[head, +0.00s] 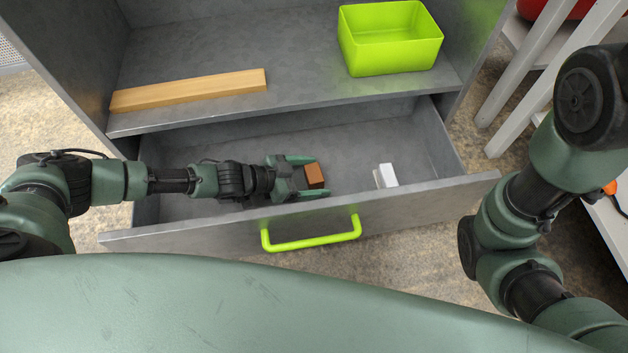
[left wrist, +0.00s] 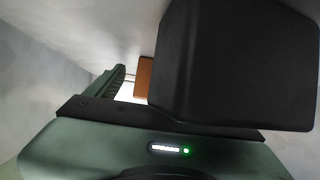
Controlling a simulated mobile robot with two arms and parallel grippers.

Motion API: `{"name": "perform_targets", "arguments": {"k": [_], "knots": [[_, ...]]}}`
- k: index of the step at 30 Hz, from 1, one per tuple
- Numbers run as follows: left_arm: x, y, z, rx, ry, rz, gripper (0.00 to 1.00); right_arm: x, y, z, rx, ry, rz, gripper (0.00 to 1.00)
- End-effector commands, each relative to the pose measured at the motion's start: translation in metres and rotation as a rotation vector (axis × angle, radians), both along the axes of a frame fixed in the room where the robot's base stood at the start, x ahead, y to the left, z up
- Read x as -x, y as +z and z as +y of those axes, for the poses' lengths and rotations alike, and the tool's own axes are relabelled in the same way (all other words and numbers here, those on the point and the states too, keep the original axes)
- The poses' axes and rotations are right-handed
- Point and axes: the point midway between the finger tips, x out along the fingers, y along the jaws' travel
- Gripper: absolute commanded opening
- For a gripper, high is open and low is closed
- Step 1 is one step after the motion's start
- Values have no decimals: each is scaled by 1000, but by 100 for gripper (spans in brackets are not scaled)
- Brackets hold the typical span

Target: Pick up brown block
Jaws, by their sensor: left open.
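The brown block (head: 314,175) lies in the open grey drawer (head: 420,145), left of a white block. My left gripper (head: 310,176) is inside the drawer, open, with its two fingers on either side of the brown block. I cannot tell whether the fingers touch it. In the left wrist view, part of the brown block (left wrist: 145,76) shows ahead, beside a green finger (left wrist: 112,82); a dark body hides much of that view. My right arm is at the right of the head view, but its gripper is out of frame.
A white block (head: 388,175) lies in the drawer to the right. The drawer front has a lime handle (head: 312,236). The shelf above holds a wooden board (head: 188,91) and a lime bin (head: 392,50). A white rack (head: 530,75) stands at the right.

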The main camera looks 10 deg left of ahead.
Motion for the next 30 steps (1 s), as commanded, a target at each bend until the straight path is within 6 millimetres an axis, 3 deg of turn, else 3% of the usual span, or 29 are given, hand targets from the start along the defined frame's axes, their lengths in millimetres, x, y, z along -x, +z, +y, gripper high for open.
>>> {"name": "perform_targets", "arguments": {"k": [8,16,24,30], "knots": [[-2,-1,-2,-1,1,0,83,0,-2,0,0,0,0,23],[-2,-1,-2,-2,0,-1,11,0,-2,0,1,0,0,23],[-2,1,-2,-1,0,-1,11,0,-1,0,1,0,-1,23],[-2,18,-2,-1,0,-2,11,0,13,0,1,0,0,23]]}}
